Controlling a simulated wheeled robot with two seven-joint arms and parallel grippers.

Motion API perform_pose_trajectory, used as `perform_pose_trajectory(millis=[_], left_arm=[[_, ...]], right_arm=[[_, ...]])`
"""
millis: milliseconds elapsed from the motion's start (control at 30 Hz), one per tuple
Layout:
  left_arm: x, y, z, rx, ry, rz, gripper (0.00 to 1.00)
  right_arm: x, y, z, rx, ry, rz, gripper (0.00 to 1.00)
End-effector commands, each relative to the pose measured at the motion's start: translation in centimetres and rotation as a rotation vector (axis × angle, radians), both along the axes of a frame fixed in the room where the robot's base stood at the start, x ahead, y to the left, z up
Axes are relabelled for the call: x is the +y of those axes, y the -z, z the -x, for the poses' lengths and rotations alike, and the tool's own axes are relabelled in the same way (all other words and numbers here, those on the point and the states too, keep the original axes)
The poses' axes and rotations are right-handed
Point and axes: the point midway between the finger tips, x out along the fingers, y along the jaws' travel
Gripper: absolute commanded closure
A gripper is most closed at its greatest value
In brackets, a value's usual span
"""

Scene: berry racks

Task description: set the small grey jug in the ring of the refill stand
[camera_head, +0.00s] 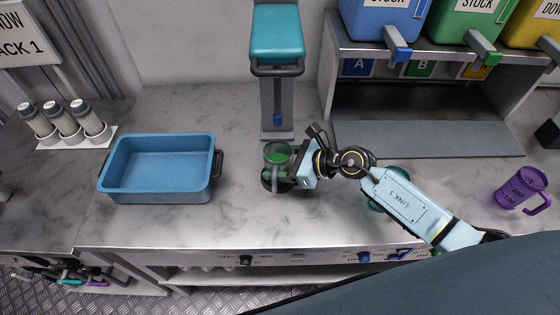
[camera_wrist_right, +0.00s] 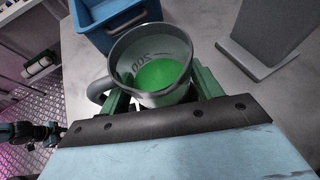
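The small grey jug (camera_head: 278,152) stands upright at the middle of the counter, with green liquid inside; it also shows in the right wrist view (camera_wrist_right: 150,55). My right gripper (camera_head: 284,172) is shut on the jug, its green fingers on both sides of the wall. I cannot tell whether the jug's base touches the counter. The refill stand (camera_head: 277,110) is behind the jug, a grey column with a teal block on top and a dark ring-like bracket (camera_head: 277,70) beneath it. Its grey base shows right in the wrist view (camera_wrist_right: 265,35).
A blue tray (camera_head: 155,195) lies left of the jug. A rack with several grey-capped bottles (camera_head: 65,122) is farther left. A green thing (camera_head: 376,205) is mostly hidden behind my right arm. A purple mug (camera_head: 518,188) stands at right. Stock bins (camera_head: 385,18) sit on a shelf behind.

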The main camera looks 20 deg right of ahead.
Motion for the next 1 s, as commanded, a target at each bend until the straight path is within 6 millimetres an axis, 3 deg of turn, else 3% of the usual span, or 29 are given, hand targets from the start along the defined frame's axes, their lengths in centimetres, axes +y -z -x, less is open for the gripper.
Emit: perform_pose_trajectory(millis=[33, 133, 500, 667, 1000], left_arm=[[0.0, 0.0, 0.0, 0.001, 0.0, 0.0, 0.64], [0.0, 0.0, 0.1, 0.001, 0.0, 0.0, 0.64], [0.0, 0.0, 0.1, 0.002, 0.0, 0.0, 0.64], [0.0, -0.1, 0.1, 0.002, 0.0, 0.0, 0.64], [0.0, 0.4, 0.1, 0.001, 0.0, 0.0, 0.64]], right_arm=[[0.0, 0.0, 0.0, -0.001, 0.0, -0.001, 0.28], [0.0, 0.0, 0.0, 0.0, 0.0, 0.0, 0.16], [-0.5, -0.1, 0.4, 0.002, 0.0, 0.002, 0.16], [-2.2, -1.2, 1.9, 0.001, -0.002, 0.005, 0.16], [-7.5, -4.4, 6.0, 0.002, -0.002, 0.005, 0.16]])
